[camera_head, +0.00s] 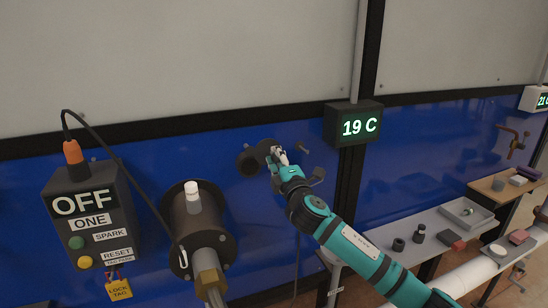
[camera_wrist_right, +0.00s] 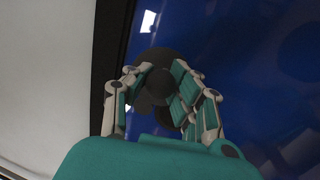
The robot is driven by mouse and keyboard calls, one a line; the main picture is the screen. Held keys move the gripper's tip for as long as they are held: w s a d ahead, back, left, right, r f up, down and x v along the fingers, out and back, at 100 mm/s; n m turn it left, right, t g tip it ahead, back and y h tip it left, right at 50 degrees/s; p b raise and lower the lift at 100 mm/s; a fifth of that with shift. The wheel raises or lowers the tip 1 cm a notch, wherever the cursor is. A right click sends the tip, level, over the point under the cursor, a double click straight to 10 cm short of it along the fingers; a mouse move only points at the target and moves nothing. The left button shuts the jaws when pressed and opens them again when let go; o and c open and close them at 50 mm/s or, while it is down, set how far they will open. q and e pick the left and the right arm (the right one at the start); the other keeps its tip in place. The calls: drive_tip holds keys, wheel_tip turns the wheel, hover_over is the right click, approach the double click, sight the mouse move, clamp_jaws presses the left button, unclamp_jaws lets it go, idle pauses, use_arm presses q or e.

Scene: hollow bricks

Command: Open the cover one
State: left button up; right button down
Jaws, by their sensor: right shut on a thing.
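A dark round cover (camera_head: 249,161) sits against the blue wall panel left of centre in the head view. My right gripper (camera_head: 277,156) reaches it from the lower right and is shut on a dark rounded part of it. In the right wrist view the fingers of the right gripper (camera_wrist_right: 160,95) close from both sides around this dark cover (camera_wrist_right: 155,60). The fingers hide part of it, and I cannot tell whether the cover is open or closed. My left gripper is not in view.
A control box (camera_head: 92,215) reading OFF and ONE hangs at the left, with a yellow lock tag (camera_head: 119,289). A dark cylindrical fitting (camera_head: 190,222) juts out beside it. A 19 C display (camera_head: 354,125) is right of the gripper. A grey shelf (camera_head: 378,222) holds small parts.

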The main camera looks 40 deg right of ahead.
drive_tip(key=shift+a+r+n+y+p, duration=0.1)
drive_tip(key=shift+r+n+y+p, duration=0.3)
drive_tip(key=shift+n, duration=0.45)
drive_tip(key=shift+d+r+n+y+p, duration=0.1)
drive_tip(key=shift+r+n+p, duration=0.1)
drive_tip(key=shift+n+p, duration=0.45)
drive_tip(key=shift+a+r+n+y+p, duration=0.1)
drive_tip(key=shift+r+n+y+p, duration=0.15)
drive_tip(key=shift+n, duration=0.75)
drive_tip(key=c, duration=1.4)
unclamp_jaws()
drive_tip(key=shift+r, duration=0.1)
drive_tip(key=o, duration=0.4)
drive_tip(key=shift+s+r, duration=0.15)
drive_tip(key=shift+r, duration=0.05)
drive_tip(key=v, duration=1.2)
drive_tip(key=shift+f, duration=0.15)
